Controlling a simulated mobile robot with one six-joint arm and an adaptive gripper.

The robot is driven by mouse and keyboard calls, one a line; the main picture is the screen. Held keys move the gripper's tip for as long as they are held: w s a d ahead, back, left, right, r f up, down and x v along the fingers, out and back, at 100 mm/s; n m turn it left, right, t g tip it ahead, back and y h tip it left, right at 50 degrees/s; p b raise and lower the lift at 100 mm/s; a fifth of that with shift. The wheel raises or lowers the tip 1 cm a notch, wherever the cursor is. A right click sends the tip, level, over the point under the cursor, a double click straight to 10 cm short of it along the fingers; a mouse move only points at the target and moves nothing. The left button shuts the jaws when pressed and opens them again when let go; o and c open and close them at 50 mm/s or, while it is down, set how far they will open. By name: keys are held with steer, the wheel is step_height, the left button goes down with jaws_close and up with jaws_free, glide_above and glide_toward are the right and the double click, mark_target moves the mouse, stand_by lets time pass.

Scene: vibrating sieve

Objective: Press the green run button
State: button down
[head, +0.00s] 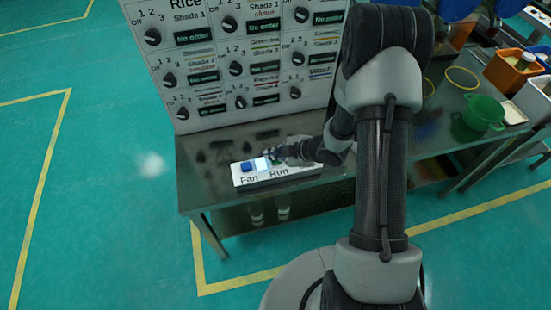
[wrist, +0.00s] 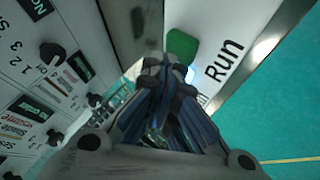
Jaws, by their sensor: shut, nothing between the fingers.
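The white button box (head: 240,180) lies on the dark metal table, with the labels Fan and Run on its front. In the wrist view, the green run button (wrist: 182,45) sits on the box (wrist: 208,80) beside the word Run. My gripper (wrist: 168,68) is shut and empty. Its fingertips are close to the lower edge of the green button in that view; I cannot tell whether they touch it. In the head view, my gripper (head: 273,156) is over the box and hides the green button. A blue button (head: 246,167) shows at the Fan end.
A tall white panel (head: 218,85) with several black knobs and small screens stands at the back of the table (head: 195,165). A green bowl (head: 482,113), orange containers (head: 508,72) and yellow rings (head: 462,77) are at the right. Open green floor lies to the left.

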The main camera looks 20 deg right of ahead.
mark_target(275, 161)
steer(key=shift+f+b, duration=0.45)
steer(key=shift+f, duration=0.05)
stand_by(0.5)
steer(key=shift+r, duration=0.15)
steer(key=shift+r+p, duration=0.8)
steer(key=shift+r+p, duration=2)
steer(key=shift+r, duration=0.5)
